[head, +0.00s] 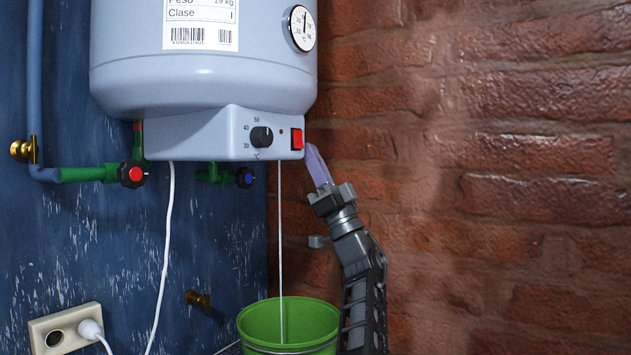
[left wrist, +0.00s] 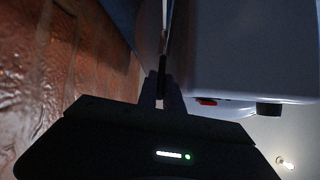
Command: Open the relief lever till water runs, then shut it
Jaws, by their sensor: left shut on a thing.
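The grey-white water heater (head: 205,75) hangs in the upper left, with a knob (head: 261,136) and a red switch (head: 297,139) on its control box. My left gripper (head: 314,157) is raised at the box's right side, just right of the switch. In the left wrist view its fingers (left wrist: 162,98) are shut on a thin dark piece (left wrist: 162,84), apparently the relief lever, beside the heater body (left wrist: 250,50). The lever does not show in the head view. A thin, straight whitish line (head: 281,240) runs from the heater's underside into the green bucket (head: 262,320); I cannot tell water from tube.
A brick wall (head: 500,200) stands close on the right. Green pipes with a red-handled valve (head: 132,174) and a blue-handled valve (head: 245,177) sit under the heater. A white cable (head: 165,250) hangs down, and a plug sits in the socket (head: 52,336) at lower left.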

